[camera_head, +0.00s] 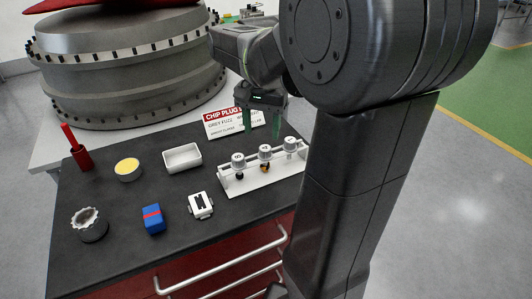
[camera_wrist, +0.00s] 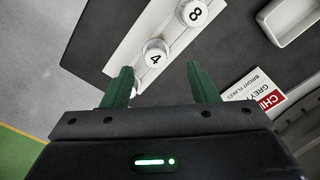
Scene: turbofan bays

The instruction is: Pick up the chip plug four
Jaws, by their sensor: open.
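Chip plug four (camera_wrist: 155,53) is a round white-topped plug marked "4". In the wrist view it stands in a white rack (camera_wrist: 135,38), ahead of my open fingers and nearer the left one. Another plug marked "8" (camera_wrist: 192,12) stands beside it, farther up the picture. In the head view the white rack (camera_head: 257,183) holds three grey-and-white plugs, whose marks are too small to read surely. My gripper (camera_head: 262,128) is open and empty, pointing down above and behind the rack, apart from the plugs. It also shows in the wrist view (camera_wrist: 161,82).
A card headed "CHIP PLUG" (camera_head: 234,121) lies behind the rack. A white tray (camera_head: 182,158), yellow-topped tin (camera_head: 128,169), white slotted block (camera_head: 200,205), blue block (camera_head: 154,219), ribbed cap (camera_head: 90,225) and red holder (camera_head: 81,157) occupy the dark top. A large engine casing (camera_head: 130,65) stands behind.

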